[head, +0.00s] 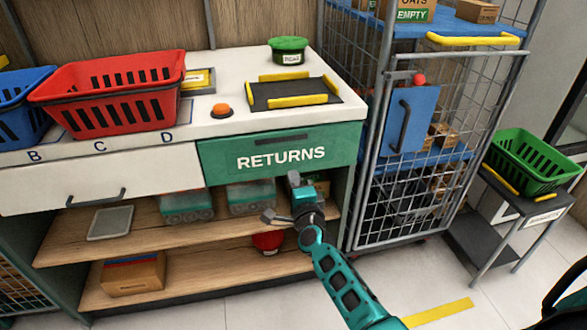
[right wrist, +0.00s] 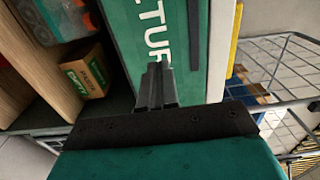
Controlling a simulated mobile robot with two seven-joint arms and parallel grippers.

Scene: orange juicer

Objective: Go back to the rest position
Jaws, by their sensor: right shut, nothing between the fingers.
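My right arm comes in from the bottom of the head view. Its gripper (head: 294,180) is in front of the lower edge of the green RETURNS drawer (head: 240,170), above the open shelves. In the right wrist view the two dark fingers (right wrist: 157,75) are together with nothing between them, in front of the green RETURNS panel (right wrist: 120,30). Whether they touch the panel is not clear. My left gripper is not in view.
The counter holds a red basket (head: 110,88), a blue basket (head: 22,105), an orange button (head: 221,110) and a green round container (head: 289,50). A wire cage trolley (head: 365,200) stands right of the counter. A green basket (head: 535,165) sits farther right. Floor (head: 440,275) is clear in front of the trolley.

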